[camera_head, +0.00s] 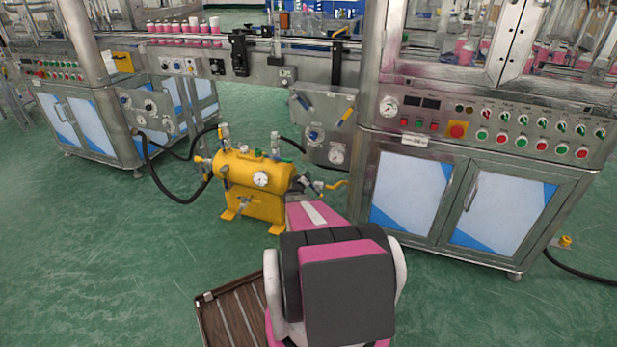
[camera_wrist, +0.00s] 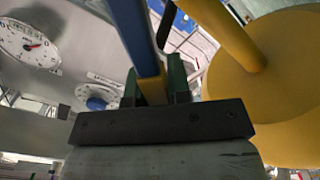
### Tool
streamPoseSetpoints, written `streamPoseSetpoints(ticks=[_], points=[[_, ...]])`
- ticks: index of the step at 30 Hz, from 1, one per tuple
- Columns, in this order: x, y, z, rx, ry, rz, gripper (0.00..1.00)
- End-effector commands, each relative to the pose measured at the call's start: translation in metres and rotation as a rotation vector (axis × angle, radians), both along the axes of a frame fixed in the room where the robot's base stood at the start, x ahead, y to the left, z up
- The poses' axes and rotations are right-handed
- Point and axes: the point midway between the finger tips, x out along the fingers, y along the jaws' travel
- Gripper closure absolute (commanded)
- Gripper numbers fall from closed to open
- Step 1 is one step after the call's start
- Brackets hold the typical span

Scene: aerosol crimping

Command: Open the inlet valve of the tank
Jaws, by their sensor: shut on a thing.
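The tank (camera_head: 250,175) is a yellow cylinder on yellow feet with a round white gauge on its front. In the wrist view its yellow end (camera_wrist: 285,95) fills the right side, with a yellow pipe rising from it. My gripper (camera_head: 308,184) is at the tank's right end, partly hidden by my arm. In the wrist view my gripper (camera_wrist: 155,88) is shut on a narrow blue bar with a yellow lower part, which looks like the valve handle (camera_wrist: 130,30). The valve body is hidden; how far the handle is turned cannot be told.
A steel panel (camera_head: 322,112) with a gauge and a blue knob stands close behind my gripper. A steel cabinet (camera_head: 460,195) is to the right. A black hose (camera_head: 172,198) curves left of the tank. Green floor lies open at left.

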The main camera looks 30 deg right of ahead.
Motion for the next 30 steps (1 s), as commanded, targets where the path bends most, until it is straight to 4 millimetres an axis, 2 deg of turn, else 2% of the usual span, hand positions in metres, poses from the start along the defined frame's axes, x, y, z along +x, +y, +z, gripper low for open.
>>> streamPoseSetpoints(ticks=[12, 29, 30], points=[[0.008, 0.007, -0.015, -0.131, 0.155, 0.001, 1.0], [0.009, 0.009, -0.017, -0.151, 0.18, 0.001, 1.0], [0.009, 0.009, -0.017, -0.151, 0.179, 0.001, 0.79]])
